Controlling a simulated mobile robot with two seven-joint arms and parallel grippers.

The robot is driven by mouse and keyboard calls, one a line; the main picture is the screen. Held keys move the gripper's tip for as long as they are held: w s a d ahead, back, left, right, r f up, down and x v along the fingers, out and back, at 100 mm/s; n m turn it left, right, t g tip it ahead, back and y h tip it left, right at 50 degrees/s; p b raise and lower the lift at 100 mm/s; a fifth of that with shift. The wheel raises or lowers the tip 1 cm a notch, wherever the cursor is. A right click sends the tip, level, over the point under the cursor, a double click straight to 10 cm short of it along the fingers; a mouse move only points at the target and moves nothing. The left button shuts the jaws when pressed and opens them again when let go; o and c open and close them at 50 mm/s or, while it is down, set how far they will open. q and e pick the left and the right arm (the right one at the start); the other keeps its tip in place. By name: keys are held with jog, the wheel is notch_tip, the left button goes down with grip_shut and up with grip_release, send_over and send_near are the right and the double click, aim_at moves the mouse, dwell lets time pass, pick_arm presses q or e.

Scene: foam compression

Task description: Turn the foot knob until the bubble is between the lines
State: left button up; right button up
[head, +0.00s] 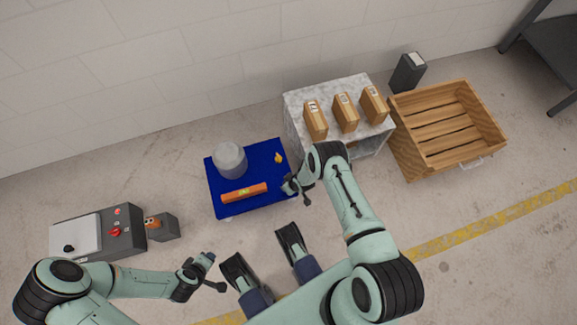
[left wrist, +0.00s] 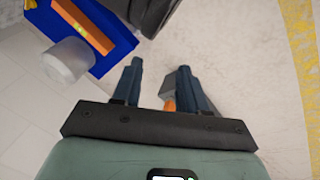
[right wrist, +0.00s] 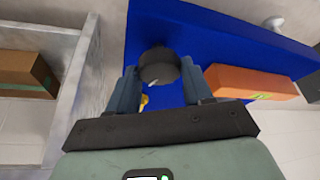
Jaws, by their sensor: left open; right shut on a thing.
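The blue plate (head: 216,180) carries an orange level (head: 230,195) with a small yellow-green vial (head: 243,191). The vial also shows in the left wrist view (left wrist: 81,29), but the bubble is too small to place against the lines. My right gripper (head: 296,193) is at the plate's right edge. In the right wrist view its fingers are shut around the dark round foot knob (right wrist: 158,66), which has a pale mark on it. My left gripper (head: 215,272) is open and empty, above the floor to the lower left of the plate.
A grey cylinder (head: 230,160) and a small yellow thing (head: 279,157) are on the plate. A marble-topped stand (head: 300,92) with boxes and a wooden crate (head: 448,125) are to the right. A control box (head: 125,240) stands at left.

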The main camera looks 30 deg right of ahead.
dwell(0.3)
jog(key=o, duration=1)
pick_arm(q)
jog(key=s+d+r+g+h+p, duration=0.1)
jog(key=s+d+r+p, duration=0.3)
jog(key=s, duration=0.4)
jog(key=shift+r+m+g+p, duration=0.3)
jog(key=shift+r+g+p, duration=0.3)
jog(key=shift+r+g, duration=0.3)
pick_arm(e)
jog(key=v, duration=1.3)
jog(key=shift+r, duration=0.2)
pick_arm(q)
jog(key=shift+r, duration=0.1)
pick_arm(e)
jog(key=shift+s, duration=0.1)
